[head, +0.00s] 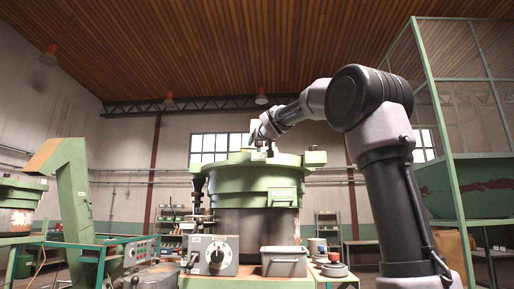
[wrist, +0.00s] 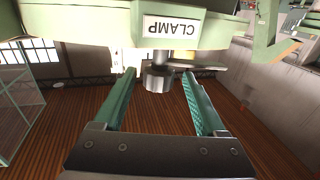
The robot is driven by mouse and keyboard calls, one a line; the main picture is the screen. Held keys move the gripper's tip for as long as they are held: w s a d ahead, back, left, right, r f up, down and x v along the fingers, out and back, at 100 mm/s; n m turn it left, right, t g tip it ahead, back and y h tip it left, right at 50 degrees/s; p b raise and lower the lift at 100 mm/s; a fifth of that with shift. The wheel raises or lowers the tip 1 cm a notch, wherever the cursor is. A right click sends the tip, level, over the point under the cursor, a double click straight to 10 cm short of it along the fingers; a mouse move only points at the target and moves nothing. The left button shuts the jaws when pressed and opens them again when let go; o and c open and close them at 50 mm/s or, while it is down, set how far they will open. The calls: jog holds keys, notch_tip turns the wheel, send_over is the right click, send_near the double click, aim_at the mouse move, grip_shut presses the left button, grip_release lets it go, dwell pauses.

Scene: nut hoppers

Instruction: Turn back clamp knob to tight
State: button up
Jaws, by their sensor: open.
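The green hopper bowl (head: 245,177) stands in the middle of the head view. In the wrist view, its edge (wrist: 75,22) spans the top, with a white CLAMP label (wrist: 173,27) appearing upside down. Just below the label in that picture is a grey cylindrical clamp knob (wrist: 158,81). My gripper (wrist: 157,74) is open, with one green finger on each side of the knob and visible gaps to both. In the head view, my gripper (head: 262,137) is above the bowl's far rim. The knob's setting cannot be read.
A grey control box with a dial (head: 214,255) and a metal bin (head: 284,262) sit in front of the bowl. A green post (head: 72,195) stands at left, and a green frame (head: 437,110) with a trough stands at right.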

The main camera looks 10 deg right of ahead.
aim_at(257, 146)
jog(key=shift+w+d, duration=0.15)
jog(key=shift+w, duration=2.15)
grip_shut()
